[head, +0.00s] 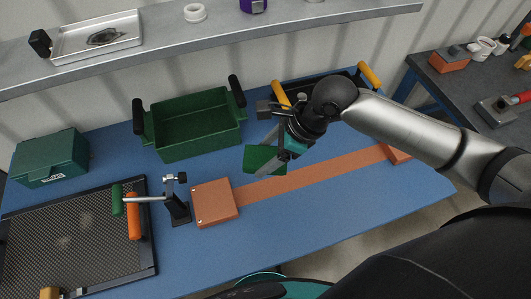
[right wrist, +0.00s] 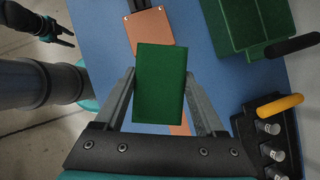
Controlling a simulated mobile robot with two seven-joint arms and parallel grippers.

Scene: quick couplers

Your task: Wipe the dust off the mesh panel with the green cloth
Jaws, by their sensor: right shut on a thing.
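The mesh panel (head: 40,255) lies in a dark frame on the left of the blue table, with pale dust patches on its mesh. The green cloth (head: 260,160) is a flat rectangle; it also shows in the right wrist view (right wrist: 160,85). My right gripper (head: 278,153) is shut on the cloth and holds it above the orange strip, well to the right of the panel. My left gripper (right wrist: 57,38) shows only at the upper left of the right wrist view, with its fingers apart and nothing seen between them.
A clamp with green and orange handles (head: 134,215) stands at the panel's right edge. An orange block (head: 215,203) and strip (head: 310,180) lie right of it. Behind are a green open bin (head: 200,125), a green box (head: 50,158) and a shelf (head: 250,32). The front right tabletop is clear.

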